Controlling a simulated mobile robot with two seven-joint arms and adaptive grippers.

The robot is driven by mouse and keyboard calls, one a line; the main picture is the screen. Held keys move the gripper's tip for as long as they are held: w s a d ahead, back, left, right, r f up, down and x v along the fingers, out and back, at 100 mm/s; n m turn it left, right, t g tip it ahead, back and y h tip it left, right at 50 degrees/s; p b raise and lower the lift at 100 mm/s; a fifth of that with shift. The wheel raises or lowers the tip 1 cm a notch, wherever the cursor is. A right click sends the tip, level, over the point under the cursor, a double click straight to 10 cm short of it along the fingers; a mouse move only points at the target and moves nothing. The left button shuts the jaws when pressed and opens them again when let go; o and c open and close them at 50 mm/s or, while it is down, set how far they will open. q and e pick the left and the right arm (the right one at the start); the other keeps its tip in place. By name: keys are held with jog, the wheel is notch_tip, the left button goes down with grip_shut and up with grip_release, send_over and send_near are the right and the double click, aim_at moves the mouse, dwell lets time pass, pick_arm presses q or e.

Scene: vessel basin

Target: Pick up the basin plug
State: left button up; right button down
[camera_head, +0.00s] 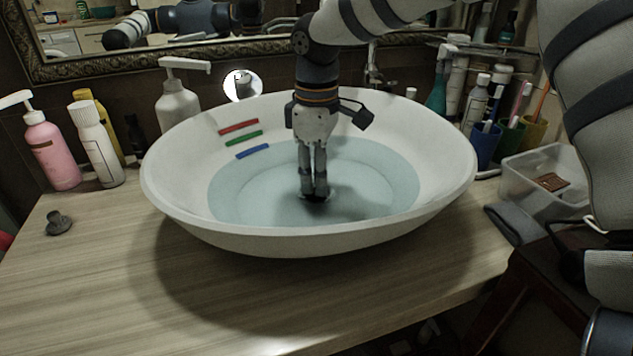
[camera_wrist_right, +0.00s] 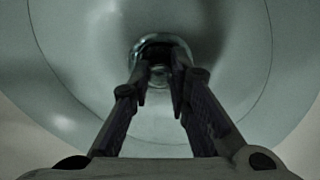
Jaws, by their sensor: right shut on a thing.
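My right gripper (camera_head: 314,190) reaches straight down into the white basin (camera_head: 165,190), its fingertips at the bottom centre, in the water. It is shut on a small part at the drain, which I take for the basin plug (camera_wrist_right: 158,73). The fingers mostly hide that part; in the wrist view it sits between the fingertips, against the round metal drain ring (camera_wrist_right: 150,43). I cannot tell whether it is lifted from the drain. A separate grey stopper-like piece (camera_head: 58,222) lies on the counter at the left. My left gripper is not in view.
Pale bluish water (camera_head: 240,195) covers the basin floor. Red, green and blue strips mark its inner wall. Bottles stand at the left; a faucet (camera_head: 371,60) rises behind. Cups and a clear box (camera_head: 545,190) crowd the right. The wooden counter (camera_head: 120,285) is clear in front.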

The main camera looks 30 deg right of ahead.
notch_tip(320, 180, up, 3)
jog(key=shift+a+r, duration=0.1)
jog(key=shift+r, duration=0.1)
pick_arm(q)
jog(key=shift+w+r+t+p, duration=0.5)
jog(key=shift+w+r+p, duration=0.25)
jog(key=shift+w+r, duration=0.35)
pick_arm(e)
jog(key=s+a+r, duration=0.9)
jog(key=s+r, duration=0.1)
jog(key=shift+s+a+r, duration=0.25)
jog(key=shift+s+r, duration=0.1)
jog(key=shift+r, duration=0.05)
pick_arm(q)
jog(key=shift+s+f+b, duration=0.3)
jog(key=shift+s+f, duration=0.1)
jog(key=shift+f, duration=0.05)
pick_arm(e)
notch_tip(320, 180, up, 2)
jog(key=shift+r, duration=0.1)
